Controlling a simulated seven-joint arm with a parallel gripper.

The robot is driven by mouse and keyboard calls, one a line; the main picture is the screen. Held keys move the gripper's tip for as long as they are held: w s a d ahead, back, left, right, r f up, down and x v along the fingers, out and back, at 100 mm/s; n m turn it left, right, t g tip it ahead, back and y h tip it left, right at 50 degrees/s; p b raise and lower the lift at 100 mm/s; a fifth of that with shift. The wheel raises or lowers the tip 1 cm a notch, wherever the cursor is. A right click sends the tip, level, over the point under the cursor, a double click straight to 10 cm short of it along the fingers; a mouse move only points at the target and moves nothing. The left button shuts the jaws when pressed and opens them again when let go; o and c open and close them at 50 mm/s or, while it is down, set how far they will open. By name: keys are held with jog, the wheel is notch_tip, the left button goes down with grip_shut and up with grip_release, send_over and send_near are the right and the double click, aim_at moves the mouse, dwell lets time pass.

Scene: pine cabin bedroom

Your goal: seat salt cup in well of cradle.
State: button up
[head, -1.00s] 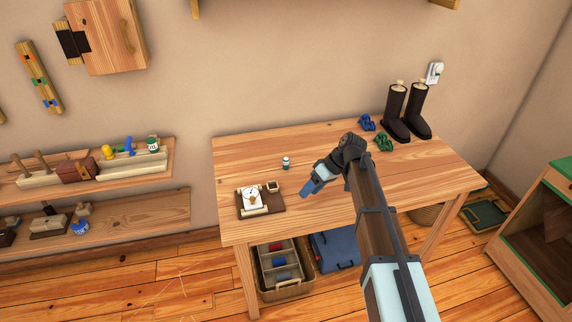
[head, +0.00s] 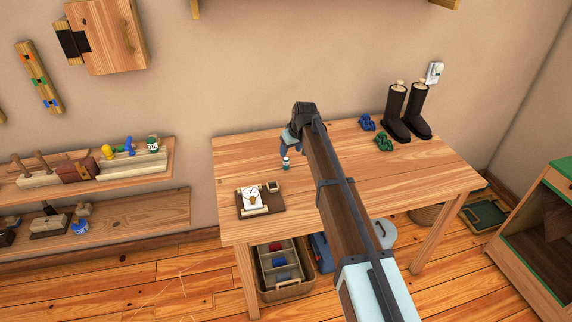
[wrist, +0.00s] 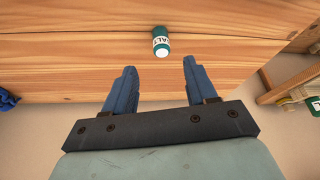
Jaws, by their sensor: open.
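The salt cup (head: 286,164) is a small green cup with a white label band and a pale end. It stands on the wooden table, behind the cradle. In the wrist view the salt cup (wrist: 161,43) is just beyond the fingertips, roughly centred between them. My gripper (wrist: 159,63) is open with both blue fingers apart and nothing between them. In the head view my gripper (head: 285,153) is right beside the cup, partly hidden by my arm. The cradle (head: 273,205) is a dark brown board with a white-faced piece and a small square wooden well (head: 272,187) at its back right.
Black boots (head: 408,112) and blue and green bundles (head: 384,142) are at the table's back right. A wall shelf (head: 100,183) at left holds another green jar (head: 153,143). A basket (head: 285,280) sits below the table. The table between cup and cradle is clear.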

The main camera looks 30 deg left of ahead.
aim_at(286, 159)
jog(key=shift+a+x, duration=0.1)
jog(key=shift+x, duration=1.95)
jog(key=shift+a+x, duration=0.15)
jog(key=shift+x, duration=1.85)
jog(key=shift+c, duration=0.5)
grip_shut()
